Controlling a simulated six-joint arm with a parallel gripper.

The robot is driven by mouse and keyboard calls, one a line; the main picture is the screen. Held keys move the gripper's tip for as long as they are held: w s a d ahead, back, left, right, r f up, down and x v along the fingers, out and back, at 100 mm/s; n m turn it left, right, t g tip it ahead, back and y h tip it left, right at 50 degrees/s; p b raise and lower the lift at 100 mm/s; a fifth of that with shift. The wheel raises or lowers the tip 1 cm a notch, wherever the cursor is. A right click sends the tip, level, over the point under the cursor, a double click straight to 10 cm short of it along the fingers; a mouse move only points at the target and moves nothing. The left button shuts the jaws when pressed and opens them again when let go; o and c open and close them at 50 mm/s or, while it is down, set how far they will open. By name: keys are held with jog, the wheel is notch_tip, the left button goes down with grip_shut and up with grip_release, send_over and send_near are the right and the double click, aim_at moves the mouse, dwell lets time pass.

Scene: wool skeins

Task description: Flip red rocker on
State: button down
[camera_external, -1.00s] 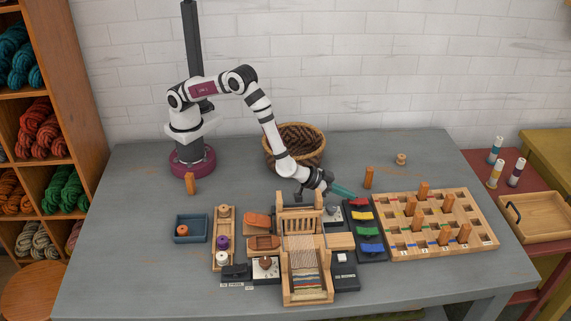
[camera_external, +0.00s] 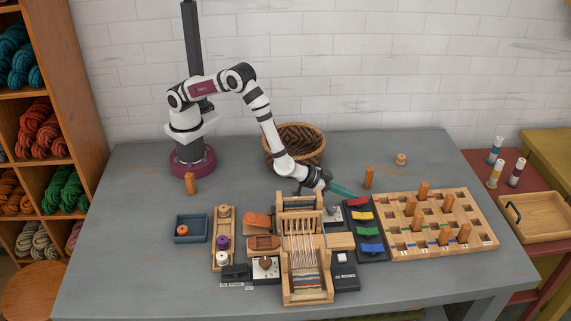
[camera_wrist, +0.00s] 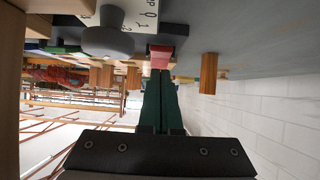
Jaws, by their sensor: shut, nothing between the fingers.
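The red rocker (camera_external: 361,202) sits at the back end of a dark panel that also holds yellow, green and blue rockers. My gripper (camera_external: 354,195) is shut and empty, its teal fingers slanting down to the right with the tips right by the red rocker. In the wrist view the red rocker (camera_wrist: 160,52) shows just beyond the closed dark green fingers (camera_wrist: 160,74). The tips overlap its lower edge in that picture; I cannot tell whether they touch it. Which way the rocker is tilted is too small to tell.
A grey knob (camera_wrist: 107,40) on a white plate is close beside the fingers. The wooden loom (camera_external: 327,288) stands left of the panel, a pegboard (camera_external: 480,240) to the right. An orange peg (camera_external: 368,177) stands behind. The table at the back right is mostly clear.

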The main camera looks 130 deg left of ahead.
notch_tip(320, 180, up, 4)
jog(key=shift+f, duration=0.15)
jog(key=s+d+r, duration=0.2)
jog(key=s+d, duration=0.5)
jog(key=shift+r, duration=0.35)
jog(key=shift+a, duration=0.1)
